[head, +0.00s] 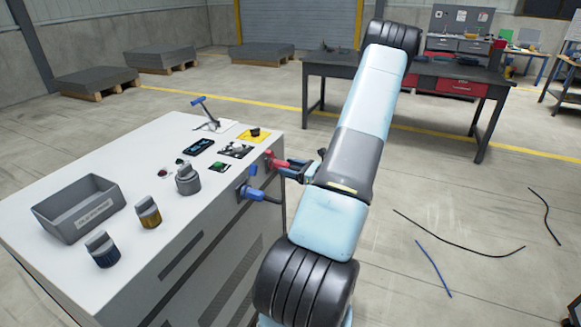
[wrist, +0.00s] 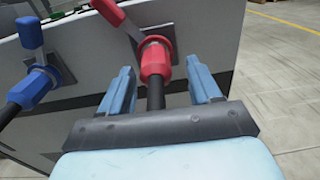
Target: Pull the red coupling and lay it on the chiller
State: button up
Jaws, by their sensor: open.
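The red coupling (wrist: 155,60) sits on the side of the white chiller (head: 130,140), with a dark hose running from it toward me. In the head view the red coupling (head: 270,160) is at the chiller's right edge, partly hidden by my gripper. My gripper (wrist: 165,80) is open, one finger on each side of the coupling and its hose. I cannot tell whether a finger touches it. A red lever (wrist: 112,14) rises up and left from the coupling. A blue coupling (wrist: 28,88) with a blue lever is on the same side, to the left.
On the chiller top are a grey bin (head: 80,225), several grey fittings including one with a yellow band (head: 148,213), a blue-handled lever (head: 205,112) and a yellow panel (head: 253,136). A dark workbench (head: 400,75) stands behind. Loose hoses lie on the floor at right.

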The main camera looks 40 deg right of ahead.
jog(key=shift+w+a+r+n+y, duration=0.15)
jog(key=shift+w+a+y, duration=0.1)
jog(key=shift+w+a, duration=0.25)
jog(key=shift+w+a+r+n+y, duration=0.15)
jog(key=shift+w+a+y, duration=0.1)
jog(key=shift+a, duration=0.45)
jog(key=shift+f, duration=0.1)
jog(key=shift+c, duration=0.4)
grip_shut()
jog(key=shift+s+d+f, duration=0.15)
jog(key=shift+s+f, duration=0.1)
jog(key=shift+s, duration=0.2)
jog(key=shift+v, duration=2.5)
jog(key=shift+s+d+r, duration=0.15)
jog(key=shift+d, duration=0.15)
jog(key=shift+v, duration=1.55)
